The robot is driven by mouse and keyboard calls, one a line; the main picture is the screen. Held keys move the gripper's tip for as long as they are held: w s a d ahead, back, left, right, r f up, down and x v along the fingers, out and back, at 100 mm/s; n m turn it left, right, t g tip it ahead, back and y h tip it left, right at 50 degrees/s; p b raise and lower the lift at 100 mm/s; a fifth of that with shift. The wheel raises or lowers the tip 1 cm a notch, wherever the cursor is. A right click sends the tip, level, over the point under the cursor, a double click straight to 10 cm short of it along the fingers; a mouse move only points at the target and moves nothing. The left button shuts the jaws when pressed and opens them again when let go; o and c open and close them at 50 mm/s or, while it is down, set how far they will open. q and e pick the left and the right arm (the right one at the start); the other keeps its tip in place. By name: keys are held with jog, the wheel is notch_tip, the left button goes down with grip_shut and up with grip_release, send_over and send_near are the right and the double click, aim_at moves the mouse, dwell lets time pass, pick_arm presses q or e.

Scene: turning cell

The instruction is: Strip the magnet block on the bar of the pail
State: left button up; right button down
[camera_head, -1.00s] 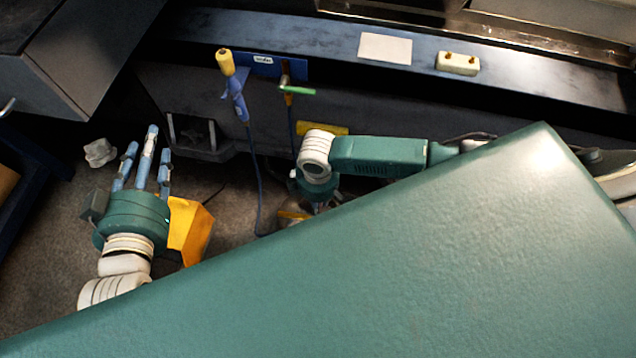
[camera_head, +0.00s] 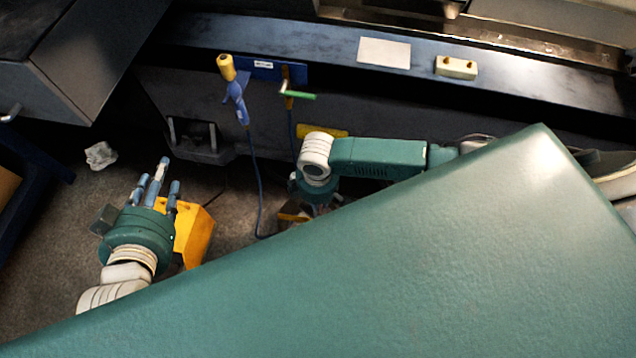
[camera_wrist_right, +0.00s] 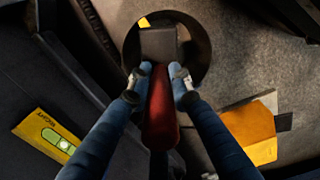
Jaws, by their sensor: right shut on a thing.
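In the right wrist view my right gripper (camera_wrist_right: 160,85) is shut on a red handle (camera_wrist_right: 161,112). A dark block (camera_wrist_right: 158,43), which looks like the magnet block, is at the far end of the handle. Behind it is a dark round opening (camera_wrist_right: 197,48), apparently the pail, with a small yellow patch (camera_wrist_right: 143,22) by the block. I cannot tell whether the block touches a bar. In the head view my right wrist (camera_head: 316,165) hangs by the machine, its fingers mostly hidden by a green panel. My left gripper (camera_head: 161,178) is open and empty, fingers pointing up the picture.
A yellow box (camera_head: 196,235) stands beside my left gripper. A blue-and-yellow tool (camera_head: 235,95) hangs on the machine front, its cable running down. A yellow level (camera_wrist_right: 48,138) is left in the wrist view. A white crumpled thing (camera_head: 100,155) lies on the floor.

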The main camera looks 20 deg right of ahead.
pick_arm(q)
jog(key=s+a+f+g+p, duration=0.1)
jog(key=s+a+f+g, duration=0.1)
jog(key=s+f, duration=0.1)
jog(key=shift+s+f+g+y, duration=0.4)
jog(key=shift+f, duration=0.3)
dwell(0.3)
